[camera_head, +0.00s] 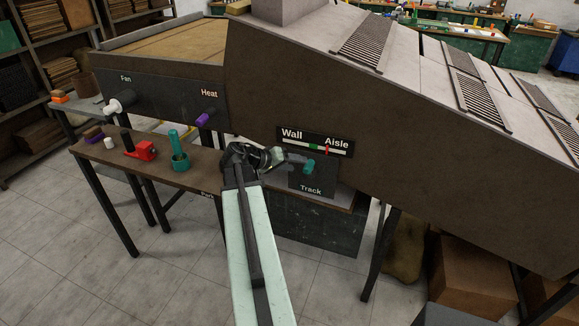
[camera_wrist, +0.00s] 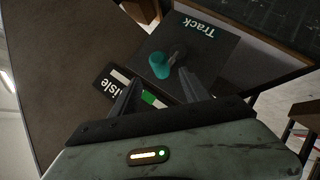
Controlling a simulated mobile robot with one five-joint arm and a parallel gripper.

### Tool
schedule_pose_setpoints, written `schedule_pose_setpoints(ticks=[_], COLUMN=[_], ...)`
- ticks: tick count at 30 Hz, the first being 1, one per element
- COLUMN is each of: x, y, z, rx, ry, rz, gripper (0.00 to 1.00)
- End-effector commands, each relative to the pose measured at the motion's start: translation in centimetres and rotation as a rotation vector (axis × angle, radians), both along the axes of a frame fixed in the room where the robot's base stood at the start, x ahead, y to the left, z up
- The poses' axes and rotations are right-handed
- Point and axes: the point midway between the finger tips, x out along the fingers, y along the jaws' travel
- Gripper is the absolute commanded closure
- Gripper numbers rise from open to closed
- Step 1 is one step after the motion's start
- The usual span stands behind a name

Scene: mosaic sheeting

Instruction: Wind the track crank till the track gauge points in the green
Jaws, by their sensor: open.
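The track crank has a teal handle (camera_head: 309,166) on a dark panel labelled Track (camera_head: 311,189). In the wrist view the teal handle (camera_wrist: 159,65) is just beyond the fingertips, with its grey arm running right. The track gauge (camera_head: 299,143) above it reads Wall to Aisle. Its red pointer (camera_head: 327,150) stands right of the green band (camera_head: 313,147), on the Aisle side. The gauge (camera_wrist: 122,77) is partly hidden by my fingers in the wrist view. My gripper (camera_wrist: 160,77) is open and empty, facing the handle; in the head view it (camera_head: 278,156) is left of the handle.
The white Fan knob (camera_head: 113,107) and purple Heat knob (camera_head: 204,119) are on the machine's left. A narrow shelf (camera_head: 180,182) below carries a red tool (camera_head: 141,151), a teal holder (camera_head: 179,160) and small pieces. The sloping machine body (camera_head: 400,165) fills the right.

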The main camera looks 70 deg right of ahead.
Motion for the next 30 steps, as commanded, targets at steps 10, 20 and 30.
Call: schedule_pose_setpoints(ticks=[10,20,30], x=[-2.5,-2.7,-2.7], y=[-4.1,-4.5,-4.4], z=[-3.1,-3.2,-3.2], rx=[0.001,0.001,0.001], ry=[0.001,0.0,0.0], rz=[0.0,0.003,0.003], gripper=[0.46,0.46,1.0])
